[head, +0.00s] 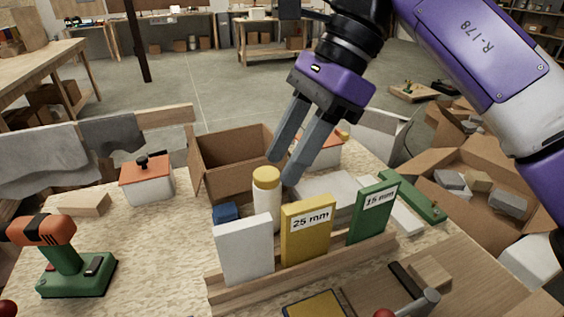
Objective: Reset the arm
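My gripper (283,172) hangs down from the upper right over the middle of the workbench (120,240). Its two grey fingers are apart, and nothing shows between them. The fingertips appear close to a white bottle with a yellow cap (266,178); I cannot tell whether they touch it. The bottle stands upright behind a white block (244,250). A yellow block marked 25 mm (306,232) and a green block marked 15 mm (374,212) stand beside it in a wooden rack (225,291).
An open cardboard box (215,165) stands behind the bottle. An orange-lidded container (147,180) and a green-and-orange drill (65,262) are on the left. A cardboard box of blocks (455,205) is on the right. The bench between drill and rack is clear.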

